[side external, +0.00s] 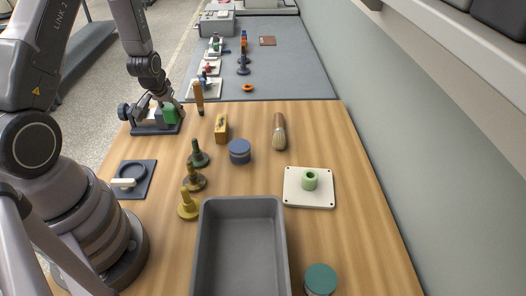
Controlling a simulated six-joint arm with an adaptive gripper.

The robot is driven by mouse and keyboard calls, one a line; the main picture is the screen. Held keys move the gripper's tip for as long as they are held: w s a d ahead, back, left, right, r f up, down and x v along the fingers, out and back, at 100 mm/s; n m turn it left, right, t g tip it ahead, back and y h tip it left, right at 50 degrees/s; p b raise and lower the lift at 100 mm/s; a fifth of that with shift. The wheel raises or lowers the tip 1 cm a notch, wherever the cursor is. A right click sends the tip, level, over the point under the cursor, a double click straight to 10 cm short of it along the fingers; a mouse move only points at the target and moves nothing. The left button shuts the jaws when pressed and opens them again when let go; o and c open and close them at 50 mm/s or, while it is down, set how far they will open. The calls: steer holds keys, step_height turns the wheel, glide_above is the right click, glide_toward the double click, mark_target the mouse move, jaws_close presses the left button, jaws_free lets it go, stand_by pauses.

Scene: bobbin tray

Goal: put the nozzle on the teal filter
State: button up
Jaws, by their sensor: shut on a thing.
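My gripper (164,106) is at the far left of the wooden table, over a dark fixture. It is shut on a small green thing (169,115), mostly hidden by the jaws and the fixture; I cannot tell its full shape or whether it is the nozzle. A round jar-like piece with a teal top (320,278), which looks like the teal filter, stands at the front edge, right of the grey tray. Its top is bare. My gripper is far from it. Three flanged pieces with stems stand in a row: dark green (199,158), bronze (194,181) and yellow (188,208).
The grey tray (203,245) is empty. A blue round piece (240,152), a yellow block (221,129), a brush (279,138) and a white plate (293,194) with a mint ring (310,180) stand mid-table. A dark fixture (142,129) is under my gripper. The right table strip is clear.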

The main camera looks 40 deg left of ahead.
steer(key=w+d+r+m+t+h, duration=0.15)
steer(key=d+m, duration=0.25)
steer(key=d, duration=0.9)
steer(key=d+r+m+g+h, duration=0.1)
steer(key=d+r+m, duration=0.25)
steer(key=d, duration=0.95)
steer(key=s+d+r+m+h, duration=0.3)
steer(key=s+d+m, duration=0.5)
steer(key=s+d, duration=0.95)
glide_above(333, 278)
steer(key=s+a, duration=0.1)
steer(key=shift+g, duration=0.45)
steer(key=f, duration=0.9)
steer(key=shift+a, duration=0.2)
steer(key=shift+d+f, duration=0.15)
steer(key=shift+f, duration=0.15)
steer(key=shift+w+d+f, duration=0.1)
steer(key=shift+f, duration=1.45)
steer(key=shift+f, duration=0.1)
